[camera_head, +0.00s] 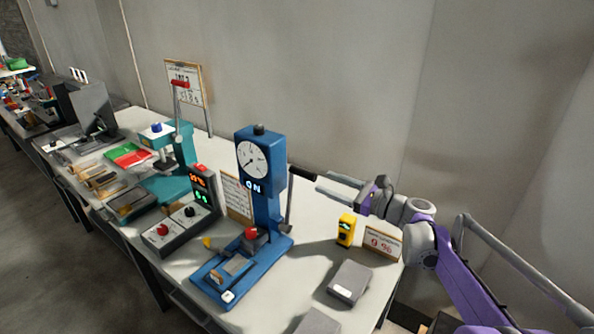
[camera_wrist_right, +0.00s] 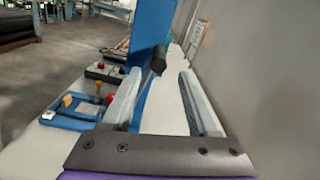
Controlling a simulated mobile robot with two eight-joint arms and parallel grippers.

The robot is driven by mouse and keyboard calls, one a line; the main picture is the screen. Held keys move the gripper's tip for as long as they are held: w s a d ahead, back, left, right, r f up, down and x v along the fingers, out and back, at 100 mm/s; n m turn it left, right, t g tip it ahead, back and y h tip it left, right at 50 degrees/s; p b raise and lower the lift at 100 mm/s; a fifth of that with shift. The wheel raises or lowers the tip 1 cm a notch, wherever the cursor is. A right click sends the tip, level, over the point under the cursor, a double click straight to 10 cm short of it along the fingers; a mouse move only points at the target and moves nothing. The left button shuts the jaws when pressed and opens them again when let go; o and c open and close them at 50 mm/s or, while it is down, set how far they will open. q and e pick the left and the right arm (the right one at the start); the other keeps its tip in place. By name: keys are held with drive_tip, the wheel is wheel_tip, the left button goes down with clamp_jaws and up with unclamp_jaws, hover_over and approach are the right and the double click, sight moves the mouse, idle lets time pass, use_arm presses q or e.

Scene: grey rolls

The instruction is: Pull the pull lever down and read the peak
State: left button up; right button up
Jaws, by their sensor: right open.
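The blue tester (camera_head: 262,205) stands upright on the table, with a round white dial (camera_head: 253,160) and lit "ON" lettering below it. The dial reading is too small to tell. The pull lever's black grip (camera_head: 302,172) sticks out at the right of the column, above a thin grey rod (camera_head: 289,213). My right gripper (camera_head: 318,184) is open at the grip's outer end. In the right wrist view, the black grip (camera_wrist_right: 159,59) shows between and just beyond the tips of the open fingers (camera_wrist_right: 160,76). Contact cannot be told. My left gripper is not in view.
A yellow device (camera_head: 346,229), a "9 %" sign (camera_head: 382,242) and a grey box (camera_head: 349,282) stand right of the tester. A control box (camera_head: 180,229) and a teal press (camera_head: 174,165) stand to its left. The wall is close behind the table.

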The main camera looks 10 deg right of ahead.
sight(298, 172)
drive_tip(key=p+x, duration=0.1)
drive_tip(key=x, duration=0.9)
drive_tip(key=shift+a, duration=0.2)
clamp_jaws()
idle(1.1)
